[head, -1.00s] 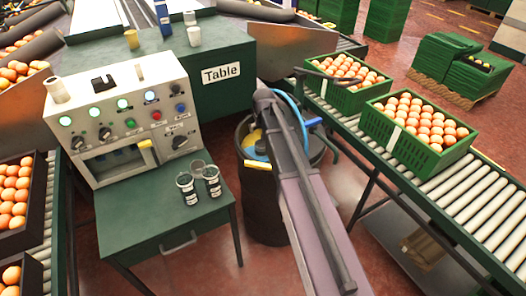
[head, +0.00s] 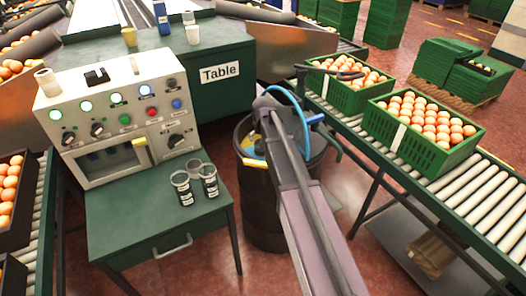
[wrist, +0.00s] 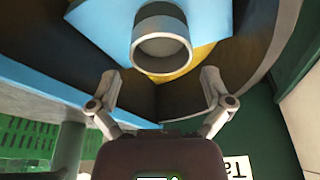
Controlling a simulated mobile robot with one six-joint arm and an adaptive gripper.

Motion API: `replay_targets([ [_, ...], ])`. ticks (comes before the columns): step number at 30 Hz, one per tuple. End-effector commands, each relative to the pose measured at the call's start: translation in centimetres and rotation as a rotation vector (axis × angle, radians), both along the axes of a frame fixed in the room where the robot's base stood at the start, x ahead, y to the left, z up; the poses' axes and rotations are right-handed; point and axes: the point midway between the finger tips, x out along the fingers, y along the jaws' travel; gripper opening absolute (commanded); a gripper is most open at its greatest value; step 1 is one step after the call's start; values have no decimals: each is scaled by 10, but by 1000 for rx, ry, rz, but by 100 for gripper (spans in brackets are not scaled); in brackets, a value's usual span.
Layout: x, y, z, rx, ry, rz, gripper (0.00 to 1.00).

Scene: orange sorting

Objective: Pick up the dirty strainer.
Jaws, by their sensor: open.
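Three small cups that look like strainers stand on the small green table in the head view: a front left one (head: 182,188), a front right one (head: 209,180) and a rear one (head: 195,167). My arm hides the gripper in the head view.
A dark round bin (head: 262,205) stands under my arm, right of the small table (head: 150,222). A control panel (head: 115,115) stands behind the strainers. Green crates of oranges, one nearer (head: 395,132), sit on the right roller conveyor (head: 470,195). Red floor lies between.

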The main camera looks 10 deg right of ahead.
Motion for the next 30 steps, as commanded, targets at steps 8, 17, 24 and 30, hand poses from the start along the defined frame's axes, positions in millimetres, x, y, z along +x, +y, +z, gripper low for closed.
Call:
replay_targets([
  [8,0,0,0,0,0,0,100],
  [17,1,1,-7,0,0,0,100],
  [24,4,1,-24,0,0,0,100],
  [30,8,1,-39,0,0,0,100],
])
